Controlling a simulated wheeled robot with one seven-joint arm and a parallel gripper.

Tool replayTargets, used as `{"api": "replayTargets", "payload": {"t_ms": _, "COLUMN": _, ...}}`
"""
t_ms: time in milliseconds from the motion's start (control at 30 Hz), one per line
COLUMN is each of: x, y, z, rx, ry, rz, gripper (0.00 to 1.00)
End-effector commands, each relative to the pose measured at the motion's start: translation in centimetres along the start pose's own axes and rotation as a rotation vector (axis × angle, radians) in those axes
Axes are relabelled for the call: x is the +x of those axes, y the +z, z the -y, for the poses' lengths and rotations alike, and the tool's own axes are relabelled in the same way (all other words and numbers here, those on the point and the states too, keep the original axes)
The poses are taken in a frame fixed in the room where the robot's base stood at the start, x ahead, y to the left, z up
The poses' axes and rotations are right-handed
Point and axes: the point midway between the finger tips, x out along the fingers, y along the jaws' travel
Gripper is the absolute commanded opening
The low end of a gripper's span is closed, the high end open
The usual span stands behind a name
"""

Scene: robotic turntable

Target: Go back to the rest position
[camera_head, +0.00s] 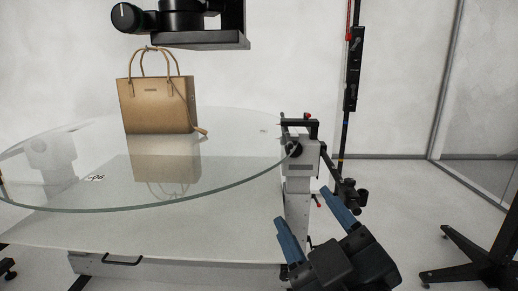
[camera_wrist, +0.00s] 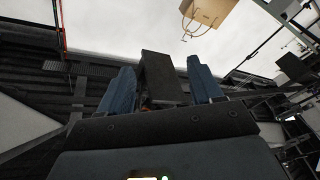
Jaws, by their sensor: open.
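My gripper (camera_head: 313,223) is at the lower right of the head view, in front of the table's right edge and below the height of the glass top. Its two blue fingers stand apart with nothing between them. In the wrist view my gripper (camera_wrist: 163,92) also shows both blue fingers apart, with a dark block-like shape behind the gap. A tan handbag (camera_head: 156,104) with two handles stands upright on the round glass turntable (camera_head: 60,148), well away from my gripper. Part of the handbag also shows at the top of the wrist view (camera_wrist: 211,10).
A post with clamps (camera_head: 299,170) stands at the turntable's right edge, close to my gripper. A black overhead device (camera_head: 200,38) hangs above the handbag. A thin upright pole (camera_head: 352,80) stands behind. A black-legged stand (camera_head: 475,255) is at the right, with open floor before it.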

Motion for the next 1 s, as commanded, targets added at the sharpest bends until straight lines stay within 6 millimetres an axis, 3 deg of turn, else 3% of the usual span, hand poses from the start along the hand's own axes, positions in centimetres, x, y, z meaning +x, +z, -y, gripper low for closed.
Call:
{"api": "replayTargets", "payload": {"t_ms": 200, "x": -6.0, "y": 4.6, "z": 1.8, "rx": 0.199, "ry": 0.025, "rz": 0.106, "gripper": 0.65}}
{"api": "replayTargets", "payload": {"t_ms": 500, "x": -16.0, "y": 9.3, "z": 3.2, "rx": 0.399, "ry": 0.072, "rz": 0.25, "gripper": 0.65}}
{"api": "replayTargets", "payload": {"t_ms": 767, "x": -25.8, "y": 11.2, "z": 3.2, "rx": 0.516, "ry": 0.107, "rz": 0.372, "gripper": 0.65}}
{"api": "replayTargets", "payload": {"t_ms": 1000, "x": -34.1, "y": 11.0, "z": 1.8, "rx": 0.58, "ry": 0.123, "rz": 0.465, "gripper": 0.65}}
